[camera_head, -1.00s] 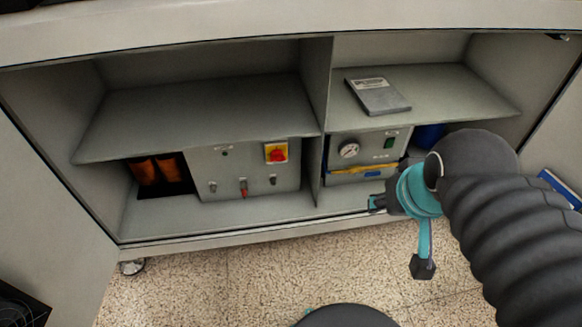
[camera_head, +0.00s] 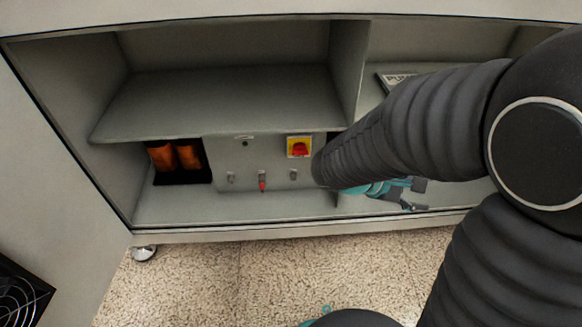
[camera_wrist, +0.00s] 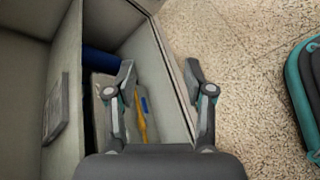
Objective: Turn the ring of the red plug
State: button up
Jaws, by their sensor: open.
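The red plug (camera_head: 262,186) is small and sits low on the grey control panel in the left bay of the cabinet, between two grey connectors. Its ring is too small to make out. My gripper (camera_head: 412,194) is partly hidden behind my arm, at the right bay's front edge, well to the right of the plug. In the wrist view my gripper (camera_wrist: 160,72) has its two fingers spread with nothing between them. The plug does not show in the wrist view, which looks into the right bay.
A yellow plate with a red switch (camera_head: 299,147) is above and right of the plug. Two orange parts (camera_head: 175,156) stand at the left. A grey shelf (camera_head: 230,105) overhangs the panel. A blue cylinder (camera_wrist: 100,60) lies in the right bay.

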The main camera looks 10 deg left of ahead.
jog(key=w+a+f+n+t+b, duration=0.1)
jog(key=w+a+f+n+t, duration=0.45)
jog(key=w+a+n, duration=0.2)
jog(key=n+t+y+b, duration=0.3)
jog(key=n+t+y, duration=0.5)
jog(key=n+y, duration=0.85)
send_near(262, 190)
jog(key=shift+n, duration=0.5)
jog(key=x, duration=1.3)
jog(key=shift+f+b, duration=0.15)
jog(key=shift+b, duration=0.2)
grip_shut()
